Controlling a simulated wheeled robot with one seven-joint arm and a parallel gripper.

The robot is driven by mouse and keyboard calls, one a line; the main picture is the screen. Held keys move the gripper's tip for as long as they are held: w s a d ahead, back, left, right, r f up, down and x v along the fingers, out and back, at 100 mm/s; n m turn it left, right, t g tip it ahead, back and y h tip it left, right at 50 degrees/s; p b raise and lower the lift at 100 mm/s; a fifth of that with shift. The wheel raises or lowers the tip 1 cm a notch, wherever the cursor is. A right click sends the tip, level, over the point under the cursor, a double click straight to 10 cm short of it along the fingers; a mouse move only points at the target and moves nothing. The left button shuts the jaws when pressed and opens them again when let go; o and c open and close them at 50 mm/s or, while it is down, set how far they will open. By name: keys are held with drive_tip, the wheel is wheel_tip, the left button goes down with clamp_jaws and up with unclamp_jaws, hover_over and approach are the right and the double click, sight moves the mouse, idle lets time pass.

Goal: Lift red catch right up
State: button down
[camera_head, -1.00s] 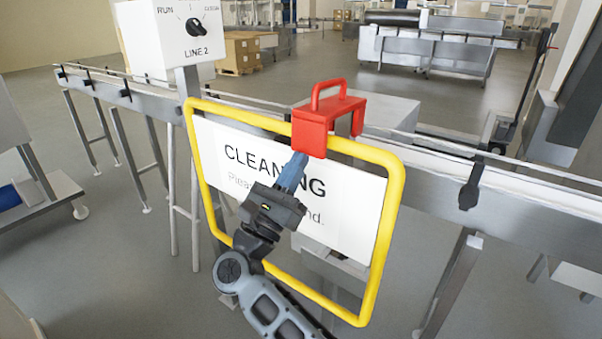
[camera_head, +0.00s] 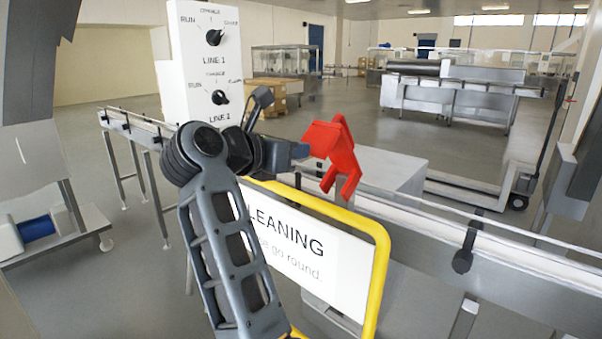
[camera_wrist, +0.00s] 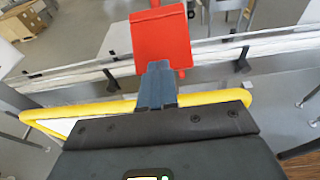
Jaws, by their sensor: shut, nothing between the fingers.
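The red catch (camera_head: 330,145) appears above the top bar of the yellow frame (camera_head: 378,255). It is tilted, its two prongs pointing down to the right, and a gap shows between it and the bar. My gripper (camera_head: 303,150) comes from the left, its tip against or just beside the catch's left face. In the wrist view, the closed fingers (camera_wrist: 158,70) overlap the lower edge of the red catch (camera_wrist: 160,38); whether they touch it I cannot tell. The yellow frame (camera_wrist: 80,111) passes below and behind the fingers. My arm hides the frame's left side.
A white sign reading CLEANING (camera_head: 300,260) hangs in the frame. A conveyor rail (camera_head: 500,240) runs behind it. A white control box (camera_head: 205,70) with LINE 1 and LINE 2 knobs stands at the back left. A pale box (camera_head: 385,175) is behind the catch.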

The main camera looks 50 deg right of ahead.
drive_tip(key=d+r+y, duration=0.1)
drive_tip(key=d+r, duration=0.3)
drive_tip(key=d+r+y, duration=0.1)
drive_tip(key=d+r, duration=0.4)
drive_tip(key=shift+w+d+r, duration=0.1)
drive_tip(key=shift+w+d, duration=0.1)
drive_tip(key=shift+d, duration=0.05)
drive_tip(key=shift+d+r+y, duration=0.15)
drive_tip(key=shift+d+r, duration=0.15)
drive_tip(key=shift+d, duration=0.45)
drive_tip(key=shift+d+r+y, duration=0.15)
drive_tip(key=shift+d+r, duration=0.1)
drive_tip(key=shift+d, duration=0.45)
drive_tip(key=shift+d, duration=0.15)
